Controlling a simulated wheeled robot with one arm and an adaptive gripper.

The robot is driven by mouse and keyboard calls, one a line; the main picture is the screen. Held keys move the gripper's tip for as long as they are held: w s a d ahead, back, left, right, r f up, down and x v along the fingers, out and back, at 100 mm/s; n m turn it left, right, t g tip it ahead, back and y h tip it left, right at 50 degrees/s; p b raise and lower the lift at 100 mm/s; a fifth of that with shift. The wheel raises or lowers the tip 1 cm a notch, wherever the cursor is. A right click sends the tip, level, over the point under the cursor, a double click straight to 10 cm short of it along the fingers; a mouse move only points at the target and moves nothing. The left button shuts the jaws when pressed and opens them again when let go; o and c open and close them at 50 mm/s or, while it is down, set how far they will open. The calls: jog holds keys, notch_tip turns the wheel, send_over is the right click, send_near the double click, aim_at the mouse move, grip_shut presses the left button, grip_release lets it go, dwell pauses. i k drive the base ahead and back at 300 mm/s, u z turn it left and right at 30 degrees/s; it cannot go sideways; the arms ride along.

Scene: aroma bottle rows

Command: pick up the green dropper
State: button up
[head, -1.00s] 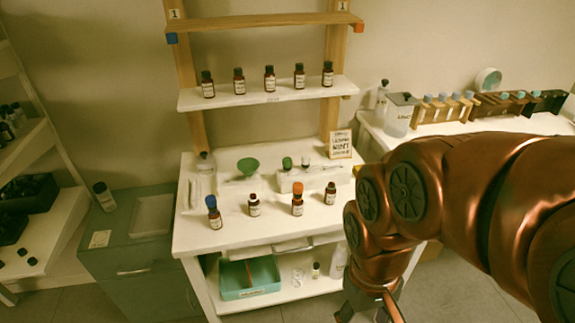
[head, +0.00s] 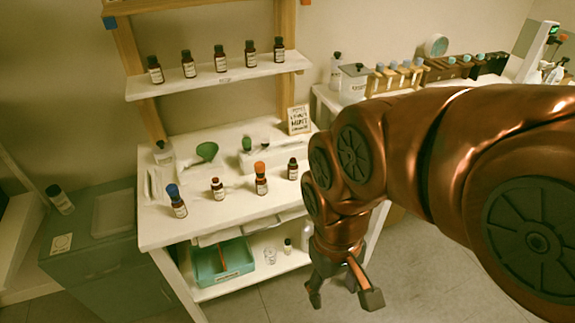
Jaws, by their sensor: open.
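The green dropper (head: 246,144) is a small green-topped piece standing upright in a low white holder (head: 285,152) at the back of the white worktable.
Bottles with blue (head: 175,200), orange (head: 261,178) and dark caps stand along the front of the worktable (head: 233,206). A shelf (head: 215,77) with several brown bottles is above. A sign (head: 298,119) stands behind the holder. A teal tray (head: 222,262) is on the lower shelf.

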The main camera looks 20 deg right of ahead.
aim_at(247, 143)
jog(key=z, duration=0.2)
jog(key=k, duration=0.4)
jog(key=u, duration=1.3)
jog(key=i, duration=1.1)
jog(key=z, duration=0.45)
